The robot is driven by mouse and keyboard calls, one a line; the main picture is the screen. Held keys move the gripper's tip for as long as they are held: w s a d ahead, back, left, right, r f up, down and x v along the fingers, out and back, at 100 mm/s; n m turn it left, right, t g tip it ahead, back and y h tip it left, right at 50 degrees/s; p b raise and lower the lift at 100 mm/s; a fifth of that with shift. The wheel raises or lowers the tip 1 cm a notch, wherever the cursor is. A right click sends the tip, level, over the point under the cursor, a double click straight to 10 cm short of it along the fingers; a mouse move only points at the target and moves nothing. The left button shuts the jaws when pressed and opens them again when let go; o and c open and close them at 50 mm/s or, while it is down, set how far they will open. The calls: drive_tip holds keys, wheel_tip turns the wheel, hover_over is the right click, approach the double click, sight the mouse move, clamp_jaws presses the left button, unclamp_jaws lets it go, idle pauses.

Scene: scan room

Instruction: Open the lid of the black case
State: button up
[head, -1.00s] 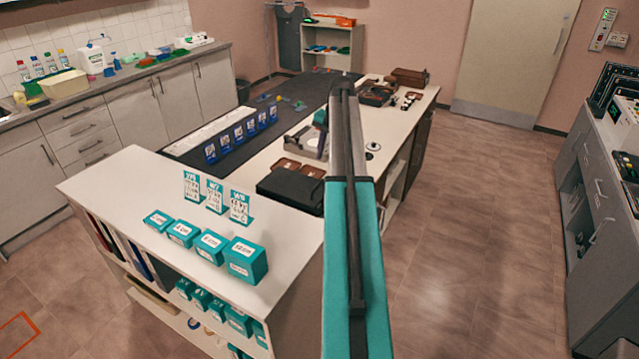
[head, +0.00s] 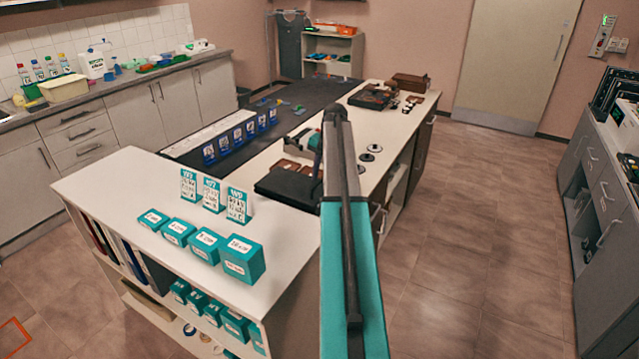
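The black case (head: 287,187) is a flat dark box on the pale counter, left of my raised arm. It looks closed, though its lid seam is too small to make out. My teal and dark arm rises up the middle of the head view and hides the case's right end.
Teal boxes (head: 243,258) and upright cards (head: 237,204) stand on the near white shelf top. Brown trays (head: 286,165) lie behind the case. Dark discs (head: 366,157) lie right of the arm. The floor (head: 470,220) at right is clear.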

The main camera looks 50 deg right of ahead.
drive_tip(key=shift+f, duration=0.3)
clamp_jaws()
